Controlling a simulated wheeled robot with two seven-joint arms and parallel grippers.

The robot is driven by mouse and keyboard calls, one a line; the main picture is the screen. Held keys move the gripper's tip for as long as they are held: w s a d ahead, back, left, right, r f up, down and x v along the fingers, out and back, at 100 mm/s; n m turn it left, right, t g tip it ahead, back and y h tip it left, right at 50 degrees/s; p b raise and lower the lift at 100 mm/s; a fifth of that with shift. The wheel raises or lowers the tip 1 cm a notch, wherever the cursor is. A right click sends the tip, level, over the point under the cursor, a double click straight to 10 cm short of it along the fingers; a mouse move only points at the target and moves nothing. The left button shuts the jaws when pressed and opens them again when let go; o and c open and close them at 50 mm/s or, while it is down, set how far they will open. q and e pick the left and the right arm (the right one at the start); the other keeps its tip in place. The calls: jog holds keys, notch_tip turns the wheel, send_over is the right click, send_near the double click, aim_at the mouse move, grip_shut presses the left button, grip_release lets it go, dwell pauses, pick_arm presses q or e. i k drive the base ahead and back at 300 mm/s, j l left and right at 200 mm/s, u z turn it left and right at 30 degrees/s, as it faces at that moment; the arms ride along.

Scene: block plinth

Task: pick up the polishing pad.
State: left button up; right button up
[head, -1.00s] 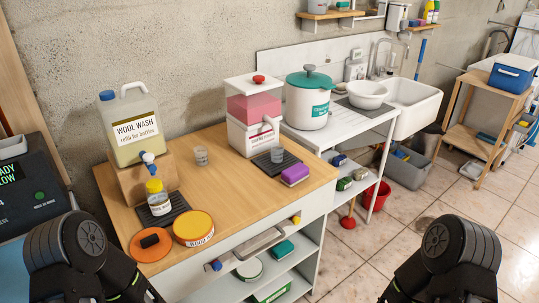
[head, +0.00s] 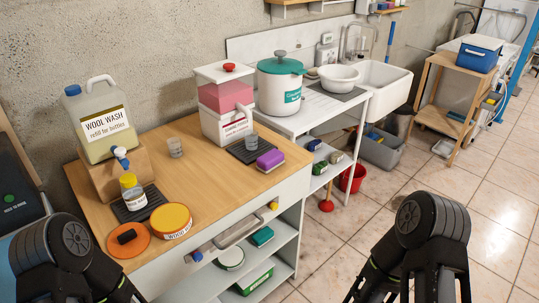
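An orange disc with a black block-shaped grip on top (head: 128,240) lies flat at the near left corner of the wooden worktop (head: 215,205). It looks like the polishing pad, though no label on it can be read. An orange-yellow round tin (head: 171,221) with lettering on its side stands just right of it. Black links of my left and right arms show at the bottom left and bottom right. Neither gripper's fingertips show, so their state is hidden. Nothing visible touches the disc.
Behind the disc stand a small yellow-capped bottle (head: 132,192) on a dark mat and a wool wash jug (head: 100,122) on a wooden block. A purple sponge (head: 270,160) and a pink-filled dispenser (head: 226,105) stand further right. The worktop's front middle is clear.

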aim_at(267, 163)
jog(key=i+l+u, duration=0.15)
jog(key=u, duration=0.15)
jog(key=i+l+u, duration=0.15)
jog(key=l+u, duration=0.15)
jog(key=i+l+u, duration=0.1)
jog(key=l+u, duration=0.55)
jog(key=i+l, duration=0.05)
jog(key=l, duration=0.05)
